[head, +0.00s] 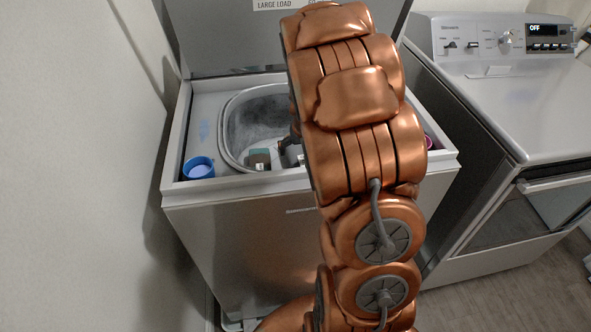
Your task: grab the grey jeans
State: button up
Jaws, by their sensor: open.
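The open washer tub (232,128) is in the middle of the head view, partly behind my copper arm. At its bottom front lies a small teal and brown patch (259,158), and grey and whitish bits show beside it. I cannot tell which of these, if any, is the grey jeans. My gripper (290,152) shows only as a dark part at the arm's left edge, down in the tub. It is open; its fingertips are mostly hidden, and I cannot tell whether it touches any cloth.
A blue cup (199,168) stands on the washer's front left corner. A pink item (428,141) shows at the right rim. The raised lid (225,40) is behind the tub.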

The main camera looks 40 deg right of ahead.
aim_at(300, 159)
jog(key=shift+w+d+f+b, duration=0.2)
jog(key=shift+w+d+f, duration=0.15)
jog(key=shift+f, duration=0.25)
jog(key=shift+w+d+f+b, duration=0.2)
jog(key=shift+d+f, duration=0.2)
jog(key=shift+f, duration=0.2)
jog(key=shift+p+x, duration=0.7)
jog(key=shift+x, duration=3)
jog(key=shift+c, duration=0.3)
jog(key=c, duration=1.5)
jog(key=shift+o, duration=0.2)
